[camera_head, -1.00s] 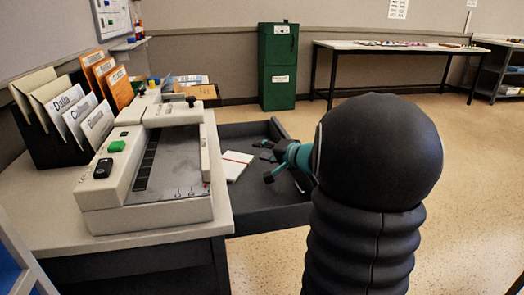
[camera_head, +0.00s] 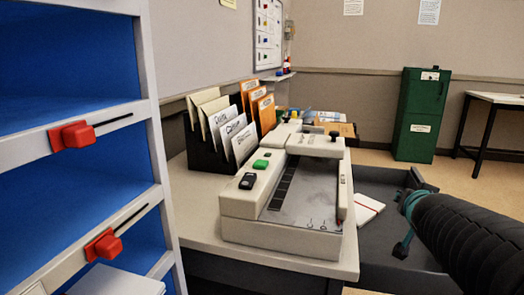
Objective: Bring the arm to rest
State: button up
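My arm comes in from the right edge as a black ribbed sleeve. My gripper (camera_head: 402,247), teal and dark, is at its end, over the open drawer (camera_head: 425,257) of the desk. One dark fingertip shows low, near the drawer floor; the rest of the gripper is small and partly hidden by the arm. I cannot tell whether it is open or shut, and I see nothing held in it.
A grey-white machine (camera_head: 280,232) stands on the desk (camera_head: 205,225), with a folder rack (camera_head: 203,152) behind. A white notebook (camera_head: 368,210) lies in the drawer. A blue shelf unit (camera_head: 150,130) with red latches stands close at left. A green cabinet (camera_head: 421,115) and open floor are at back right.

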jog(key=s+a+f+n+g+y+p, duration=0.1)
jog(key=s+a+f+n+g+y, duration=0.1)
jog(key=s+a, duration=0.7)
jog(key=s+a+f+n+g+y+p, duration=0.1)
jog(key=s+a+f+n+g+y, duration=0.2)
jog(key=s+a+f, duration=0.4)
jog(key=s+a+n+g, duration=0.1)
jog(key=s+a+n, duration=0.1)
jog(key=s, duration=0.4)
jog(key=shift+f+g, duration=0.2)
jog(key=shift+g, duration=0.2)
